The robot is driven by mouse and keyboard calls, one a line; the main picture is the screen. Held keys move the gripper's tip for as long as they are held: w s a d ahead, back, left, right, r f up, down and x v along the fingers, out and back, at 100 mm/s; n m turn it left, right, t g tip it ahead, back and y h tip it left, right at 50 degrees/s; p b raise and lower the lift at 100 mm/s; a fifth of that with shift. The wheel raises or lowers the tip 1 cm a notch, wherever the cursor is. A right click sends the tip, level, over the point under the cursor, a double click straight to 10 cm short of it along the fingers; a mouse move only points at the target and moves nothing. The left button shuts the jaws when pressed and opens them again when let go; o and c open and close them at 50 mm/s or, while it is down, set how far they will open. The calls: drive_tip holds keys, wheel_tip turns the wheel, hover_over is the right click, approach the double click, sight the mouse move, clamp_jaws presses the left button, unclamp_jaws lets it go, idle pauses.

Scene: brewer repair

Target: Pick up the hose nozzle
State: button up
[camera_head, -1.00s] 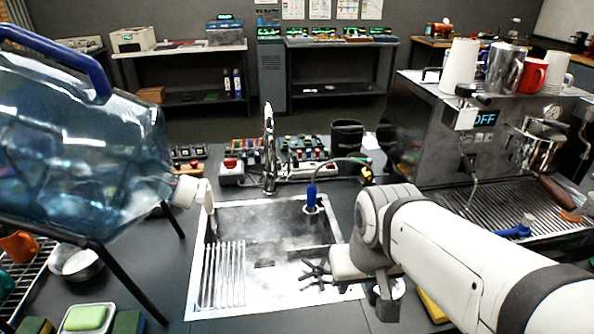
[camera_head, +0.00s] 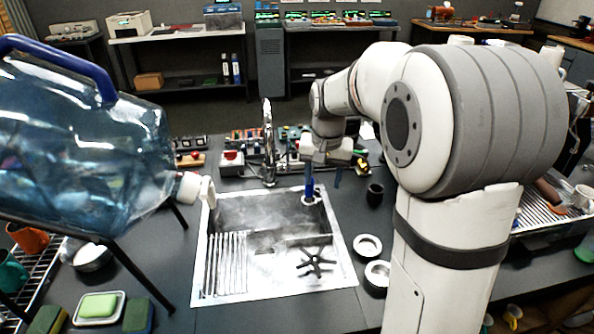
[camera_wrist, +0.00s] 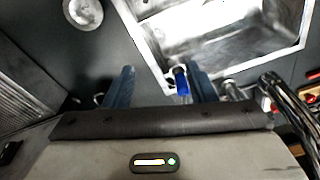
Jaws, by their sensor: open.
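The blue hose nozzle (camera_head: 309,188) stands at the back right corner of the steel sink (camera_head: 205,258). My gripper (camera_head: 325,174) is above the counter behind that corner, with its fingers pointing down, close to the nozzle. In the wrist view my gripper (camera_wrist: 161,82) is open, with two dark blue fingers spread apart. The nozzle's bright blue part (camera_wrist: 182,84) shows between the fingers, close beside the right one. I cannot tell whether they touch. The hose is mostly hidden behind my gripper.
A tall chrome faucet (camera_head: 268,140) rises just left of my gripper. A dark cup (camera_head: 375,194) stands to the right. Two round white-rimmed dishes (camera_head: 367,247) sit right of the sink. A large blue water bottle (camera_head: 80,150) overhangs the left side.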

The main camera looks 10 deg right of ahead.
drive_tip(key=w+f+m+p, duration=0.2)
drive_tip(key=w+f, duration=0.2)
drive_tip(key=w, duration=0.6)
drive_tip(key=g+p, duration=0.1)
hover_over(310, 188)
drive_tip(key=w, duration=0.2)
wheel_tip(310, 188, down, 4)
drive_tip(key=shift+r+m, duration=0.2)
drive_tip(key=shift+m, duration=0.2)
drive_tip(key=shift+f, duration=0.3)
drive_tip(key=f+p, duration=0.1)
drive_tip(key=f, duration=0.4)
drive_tip(key=f+p, duration=0.1)
drive_tip(key=f, duration=0.1)
drive_tip(key=shift+s+d+f+p, duration=0.1)
drive_tip(key=shift+s+f+p, duration=0.15)
drive_tip(key=shift+f+p, duration=0.1)
drive_tip(key=shift+r, duration=0.1)
drive_tip(key=shift+c, duration=0.4)
clamp_jaws()
